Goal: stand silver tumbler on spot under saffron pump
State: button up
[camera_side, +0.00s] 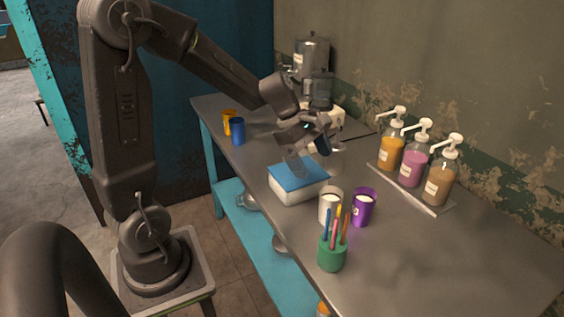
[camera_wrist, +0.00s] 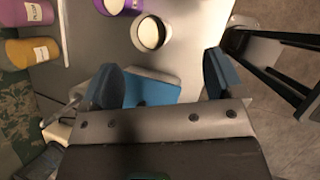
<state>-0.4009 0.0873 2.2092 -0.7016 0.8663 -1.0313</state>
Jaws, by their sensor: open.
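A pale silver tumbler (camera_side: 329,208) with white contents stands upright on the grey table, left of a purple cup (camera_side: 363,209). In the wrist view the tumbler (camera_wrist: 151,33) shows beyond my fingertips, upper middle. My gripper (camera_side: 298,160) is open and empty, above or near the blue-topped white box, apart from the tumbler. Its two fingers (camera_wrist: 162,78) are spread in the wrist view. The yellow-orange pump bottle (camera_side: 391,153), apparently the saffron one, stands at the far end of the bottle row; it also shows in the wrist view (camera_wrist: 33,53). I cannot make out a marked spot under its spout.
Pink-purple (camera_side: 412,167) and tan (camera_side: 439,185) pump bottles share a tray (camera_side: 428,203). A green pen holder (camera_side: 332,254) stands in front of the cups. The blue-topped box (camera_side: 293,194) lies behind them. Blue (camera_side: 238,132) and orange (camera_side: 229,122) cups stand farther back. The right front table is clear.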

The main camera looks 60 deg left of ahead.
jog(key=s+d+r+m+t+y, duration=0.1)
jog(key=s+d+r+m+y, duration=0.1)
jog(key=s+m, duration=0.6)
jog(key=s+d+r+m+t+y, duration=0.1)
jog(key=s+d+r+m+y, duration=0.1)
jog(key=s+d+r+m, duration=0.3)
jog(key=s+m, duration=0.3)
jog(key=m, duration=0.4)
jog(key=shift+d+m+y, duration=0.25)
jog(key=shift+m+y, duration=0.05)
jog(key=shift+y, duration=0.1)
jog(key=shift+s+r+m, duration=0.1)
jog(key=shift+s+m, duration=0.35)
jog(key=shift+m, duration=0.15)
jog(key=shift+c, duration=1.2)
jog(key=shift+a, duration=0.1)
